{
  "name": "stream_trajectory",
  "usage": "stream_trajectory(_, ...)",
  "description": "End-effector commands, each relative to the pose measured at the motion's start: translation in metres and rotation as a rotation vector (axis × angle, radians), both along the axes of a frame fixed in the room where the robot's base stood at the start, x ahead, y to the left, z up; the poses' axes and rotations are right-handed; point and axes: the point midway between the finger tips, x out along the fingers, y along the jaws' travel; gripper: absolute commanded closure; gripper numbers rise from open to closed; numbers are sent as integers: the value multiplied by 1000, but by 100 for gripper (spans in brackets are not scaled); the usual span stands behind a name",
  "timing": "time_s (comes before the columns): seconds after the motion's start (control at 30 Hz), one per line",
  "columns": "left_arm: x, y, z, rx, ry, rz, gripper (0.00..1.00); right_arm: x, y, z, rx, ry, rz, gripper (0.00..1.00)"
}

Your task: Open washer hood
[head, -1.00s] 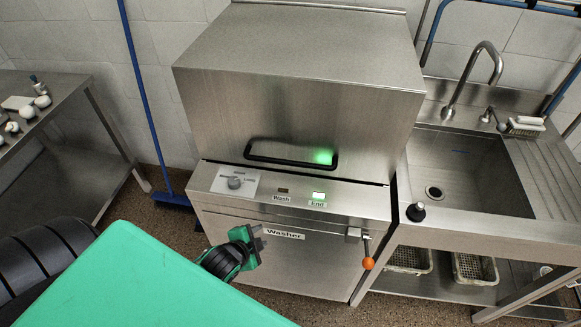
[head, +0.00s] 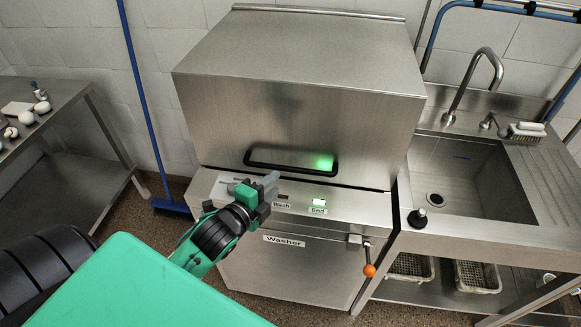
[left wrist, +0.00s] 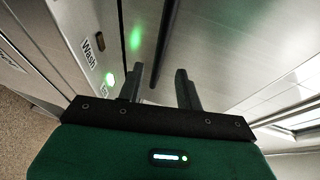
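The washer (head: 290,260) stands in the middle of the head view. Its steel hood (head: 290,115) is down on the base, with a thin dark gap along its lower edge. A black bar handle (head: 292,168) runs across the hood's lower front. My left gripper (head: 270,183) is just below and in front of the handle, near the Wash label. In the left wrist view its two fingers (left wrist: 158,85) are apart with nothing held. The handle (left wrist: 164,40) shows ahead, in line with the gap between them. My right gripper is not in view.
A lever with an orange knob (head: 369,270) hangs at the washer's front right. A sink (head: 465,180) with a tap (head: 480,70) stands to the right. A steel table (head: 60,120) is at the left, and a blue broom (head: 140,90) leans on the wall.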

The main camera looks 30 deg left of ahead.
Motion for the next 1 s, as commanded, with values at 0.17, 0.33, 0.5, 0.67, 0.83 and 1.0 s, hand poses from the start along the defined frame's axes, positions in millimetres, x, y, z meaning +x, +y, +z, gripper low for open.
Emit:
stream_trajectory(0.17,30,-3,-3,-2,-2,0,64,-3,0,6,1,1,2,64)
stream_trajectory(0.33,56,-5,-8,-1,-1,0,64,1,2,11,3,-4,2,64)
stream_trajectory(0.5,76,-7,-13,-2,-1,-1,64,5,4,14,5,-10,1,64)
stream_trajectory(0.67,85,-8,-15,-2,0,-1,64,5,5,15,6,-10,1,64)
stream_trajectory(0.83,87,-8,-16,-1,0,-1,64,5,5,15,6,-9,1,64)
stream_trajectory(1.0,87,-8,-16,-1,1,-1,68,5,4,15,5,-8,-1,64)
